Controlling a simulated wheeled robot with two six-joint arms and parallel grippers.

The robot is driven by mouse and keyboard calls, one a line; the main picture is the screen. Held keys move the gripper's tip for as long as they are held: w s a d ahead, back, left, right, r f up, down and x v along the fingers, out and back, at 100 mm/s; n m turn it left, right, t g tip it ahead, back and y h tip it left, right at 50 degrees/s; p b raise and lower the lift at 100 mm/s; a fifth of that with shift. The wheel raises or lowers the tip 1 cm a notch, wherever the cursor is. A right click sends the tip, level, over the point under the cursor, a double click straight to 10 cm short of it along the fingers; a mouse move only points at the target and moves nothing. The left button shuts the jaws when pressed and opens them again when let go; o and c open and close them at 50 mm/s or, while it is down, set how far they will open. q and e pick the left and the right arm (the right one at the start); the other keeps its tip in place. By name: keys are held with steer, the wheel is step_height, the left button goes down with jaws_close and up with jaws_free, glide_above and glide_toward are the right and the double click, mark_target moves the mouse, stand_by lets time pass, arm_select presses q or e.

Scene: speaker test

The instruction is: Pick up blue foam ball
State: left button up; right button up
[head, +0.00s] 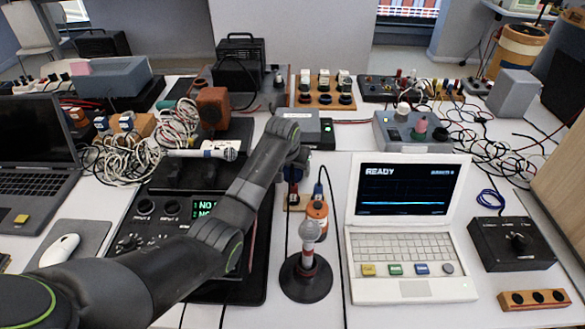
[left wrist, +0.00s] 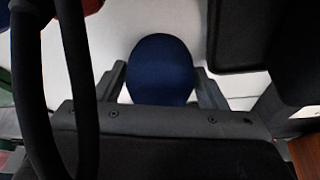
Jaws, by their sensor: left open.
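The blue foam ball (left wrist: 160,68) shows in the left wrist view as a dark blue rounded shape over a pale surface. My left gripper (left wrist: 161,88) is open, with one finger on each side of the ball. I cannot tell whether either finger touches it. In the head view my left arm reaches in from the lower left to the middle of the table. I cannot make out the ball or the fingertips there; the arm hides part of that area. My right gripper is in neither view.
A white laptop (head: 408,290) stands right of my arm. A white microphone (head: 207,150) and tangled cables (head: 130,157) lie to the left. A grey knob box (head: 412,137) stands behind.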

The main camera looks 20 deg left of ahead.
arm_select(q)
steer(key=c, duration=0.7)
steer(key=shift+c, duration=0.2)
